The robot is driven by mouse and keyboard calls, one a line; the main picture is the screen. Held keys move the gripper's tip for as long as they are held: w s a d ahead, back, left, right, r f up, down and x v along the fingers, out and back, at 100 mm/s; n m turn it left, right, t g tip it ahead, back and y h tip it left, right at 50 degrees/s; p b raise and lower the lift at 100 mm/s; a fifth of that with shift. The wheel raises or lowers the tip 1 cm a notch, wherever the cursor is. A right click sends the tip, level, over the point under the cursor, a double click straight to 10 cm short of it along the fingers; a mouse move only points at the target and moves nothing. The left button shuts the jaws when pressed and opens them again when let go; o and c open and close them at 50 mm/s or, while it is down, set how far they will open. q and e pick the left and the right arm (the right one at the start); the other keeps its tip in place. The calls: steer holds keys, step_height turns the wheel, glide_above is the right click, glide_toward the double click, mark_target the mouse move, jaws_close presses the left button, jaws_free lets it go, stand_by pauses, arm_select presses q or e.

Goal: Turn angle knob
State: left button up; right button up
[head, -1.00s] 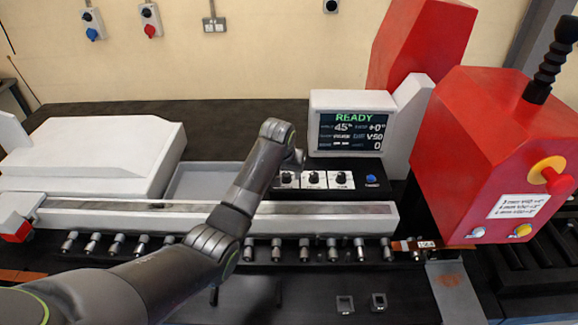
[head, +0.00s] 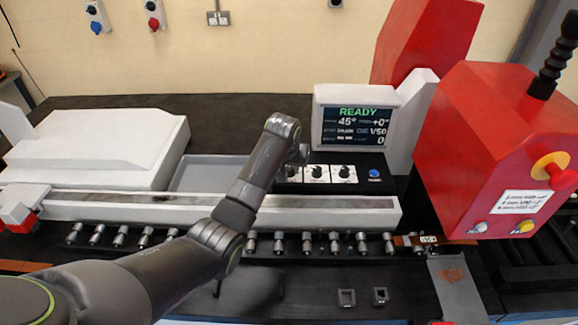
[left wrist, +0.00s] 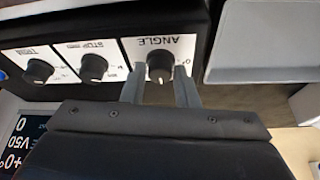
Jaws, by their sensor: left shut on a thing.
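The angle knob (left wrist: 160,66) is a round black knob on a white plate marked ANGLE, upside down in the left wrist view. My left gripper (left wrist: 160,88) has one finger on each side of it and is shut on it. In the head view, my left gripper (head: 297,157) is at the left end of the knob panel, and my arm mostly hides the angle knob there. The display (head: 353,127) reads READY and 45°. My right gripper is not in view.
The stop knob (left wrist: 93,67) and the trim knob (left wrist: 39,70) sit beside the angle knob. A blue button (head: 374,173) is at the panel's right. A long white rail (head: 330,212) with several rollers runs in front. A red machine head (head: 500,150) stands at the right.

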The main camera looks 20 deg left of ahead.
arm_select(q)
steer(key=n+y, duration=0.1)
steer(key=n, duration=0.2)
steer(key=n+y, duration=0.1)
steer(key=n, duration=0.2)
steer(key=shift+w+d+g, duration=0.15)
steer(key=shift+d+g, duration=0.05)
steer(key=shift+g, duration=0.2)
steer(key=n+g+y, duration=0.1)
steer(key=n, duration=0.3)
steer(key=shift+w+b, duration=0.1)
steer(key=shift+b, duration=0.25)
steer(key=n+b, duration=0.1)
steer(key=n, duration=0.1)
steer(key=shift+f+n+g+y, duration=0.1)
steer(key=shift+n+g+y, duration=0.2)
steer(key=shift+g+y, duration=0.1)
steer(key=shift+w+n+g+b, duration=0.1)
steer(key=shift+n+g+b, duration=0.5)
steer(key=shift+n+b, duration=0.75)
steer(key=shift+n, duration=0.25)
steer(key=o, duration=1)
